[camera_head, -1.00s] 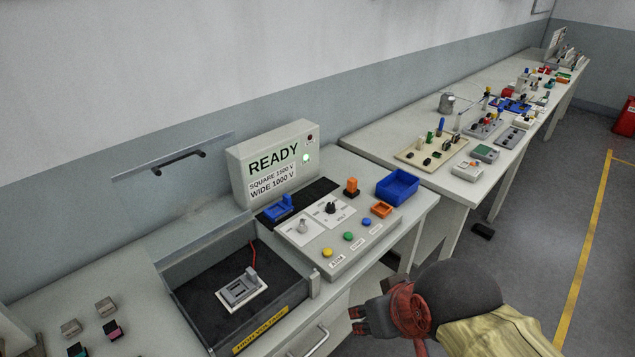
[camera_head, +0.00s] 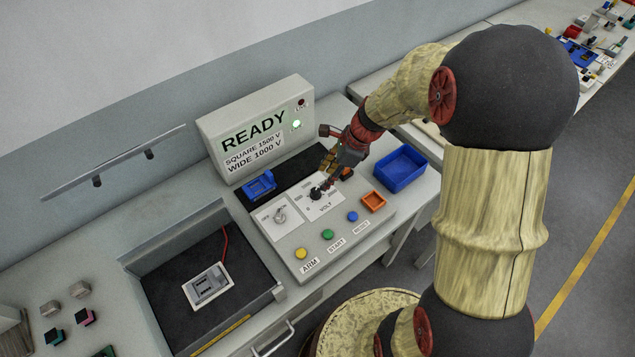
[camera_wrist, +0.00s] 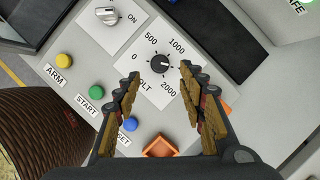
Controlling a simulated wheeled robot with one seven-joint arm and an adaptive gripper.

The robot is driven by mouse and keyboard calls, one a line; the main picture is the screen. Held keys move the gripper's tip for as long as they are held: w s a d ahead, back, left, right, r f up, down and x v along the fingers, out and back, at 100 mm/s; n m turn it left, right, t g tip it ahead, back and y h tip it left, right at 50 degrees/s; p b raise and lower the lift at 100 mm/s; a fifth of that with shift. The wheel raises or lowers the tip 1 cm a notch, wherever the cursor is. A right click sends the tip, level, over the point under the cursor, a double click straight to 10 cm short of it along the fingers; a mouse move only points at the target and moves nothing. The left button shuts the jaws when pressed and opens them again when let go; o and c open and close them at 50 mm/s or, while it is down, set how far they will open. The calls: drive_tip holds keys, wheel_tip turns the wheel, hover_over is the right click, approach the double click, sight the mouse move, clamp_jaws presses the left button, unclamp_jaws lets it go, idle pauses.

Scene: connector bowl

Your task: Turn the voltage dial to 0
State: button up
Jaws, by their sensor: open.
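The black voltage dial (camera_head: 316,194) sits on a white plate marked VOLT on the grey control panel. In the wrist view the dial (camera_wrist: 160,63) shows marks 0, 500, 1000 and 2000 around it. Its pale pointer line is too small to read surely. My gripper (camera_head: 330,180) is over the panel just above the dial. In the wrist view my gripper (camera_wrist: 158,80) is open, one finger on each side of the dial plate, with nothing between the fingertips but the view of the dial. I cannot tell whether a fingertip touches it.
A silver ON/OFF knob (camera_wrist: 107,15) is beside the dial. Yellow ARM (camera_head: 301,254), green START (camera_head: 327,234) and blue RESET (camera_head: 352,216) buttons line the front. A READY display box (camera_head: 255,130) stands behind.

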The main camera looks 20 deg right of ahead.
sight(316, 190)
drive_tip(key=b+x, duration=0.2)
drive_tip(key=x, duration=0.6)
drive_tip(key=c, duration=0.3)
clamp_jaws()
